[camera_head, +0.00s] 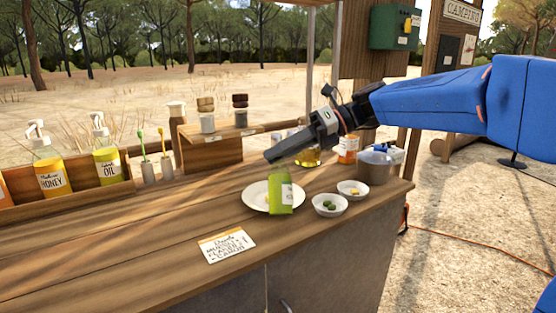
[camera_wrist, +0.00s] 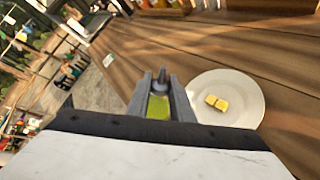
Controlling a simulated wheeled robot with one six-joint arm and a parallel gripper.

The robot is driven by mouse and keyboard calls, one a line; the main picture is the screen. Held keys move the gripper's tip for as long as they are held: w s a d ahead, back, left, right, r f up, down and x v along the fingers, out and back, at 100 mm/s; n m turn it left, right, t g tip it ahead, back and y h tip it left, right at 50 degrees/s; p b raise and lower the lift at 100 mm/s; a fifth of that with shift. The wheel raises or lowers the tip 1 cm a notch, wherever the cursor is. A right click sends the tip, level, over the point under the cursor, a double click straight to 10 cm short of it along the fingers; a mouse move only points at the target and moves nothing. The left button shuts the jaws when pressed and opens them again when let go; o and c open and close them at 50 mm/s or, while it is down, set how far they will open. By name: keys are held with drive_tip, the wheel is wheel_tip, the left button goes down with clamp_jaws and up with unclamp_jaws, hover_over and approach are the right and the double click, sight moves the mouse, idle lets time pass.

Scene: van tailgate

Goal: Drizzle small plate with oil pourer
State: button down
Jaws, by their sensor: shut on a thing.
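My gripper (camera_head: 278,155) reaches in from the right and is shut on the oil pourer (camera_head: 282,194), a green bottle with a pale label. The bottle looks nearly upright; the gripper hides its top in the head view. The small plate (camera_head: 252,196), white and round, is partly hidden behind the bottle. In the wrist view the plate (camera_wrist: 242,92) lies right of my gripper (camera_wrist: 161,85), with yellow cubes (camera_wrist: 217,103) on it. The pourer (camera_wrist: 158,107) shows between the fingers, with a dark spout. I cannot tell whether its base touches the counter.
Two small white bowls (camera_head: 330,206) (camera_head: 353,190) stand right of the plate, near a grey pot (camera_head: 375,167). A lettered card (camera_head: 227,246) lies in front. Honey (camera_head: 52,175) and oil (camera_head: 107,165) bottles stand in a wooden rack at left. The left front counter is clear.

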drive_tip(key=r+n+t, duration=0.1)
drive_tip(key=s+n+t, duration=0.1)
drive_tip(key=n, duration=0.1)
drive_tip(key=shift+s+d+r+t, duration=0.1)
drive_tip(key=shift+s+r+t, duration=0.2)
drive_tip(key=shift+r+t, duration=0.1)
drive_tip(key=shift+s+r+n+t+y, duration=0.3)
drive_tip(key=shift+s+r+n+t, duration=0.1)
drive_tip(key=shift+n+t, duration=0.4)
